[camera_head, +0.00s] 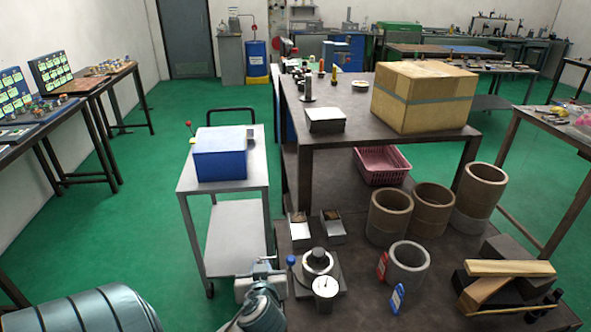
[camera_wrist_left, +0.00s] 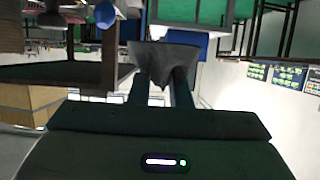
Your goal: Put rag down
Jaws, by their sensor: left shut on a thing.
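A dark grey rag (camera_wrist_left: 165,60) hangs bunched between the two fingertips of my left gripper (camera_wrist_left: 163,85) in the left wrist view. The gripper is shut on it. In the head view my left gripper (camera_head: 262,272) is at the bottom centre, over the left edge of the dark brown bench (camera_head: 360,290), just left of the round indexing chuck (camera_head: 318,262). The rag cannot be made out clearly there, as the gripper and arm blend with grey metal parts. My right gripper is not in view.
A dial gauge (camera_head: 326,287) stands by the chuck. Two small open metal boxes (camera_head: 299,228), cardboard tubes (camera_head: 390,215), a grey ring (camera_head: 407,265) and wooden blocks (camera_head: 510,268) crowd the bench. A grey trolley (camera_head: 230,190) with a blue box (camera_head: 219,155) stands to the left.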

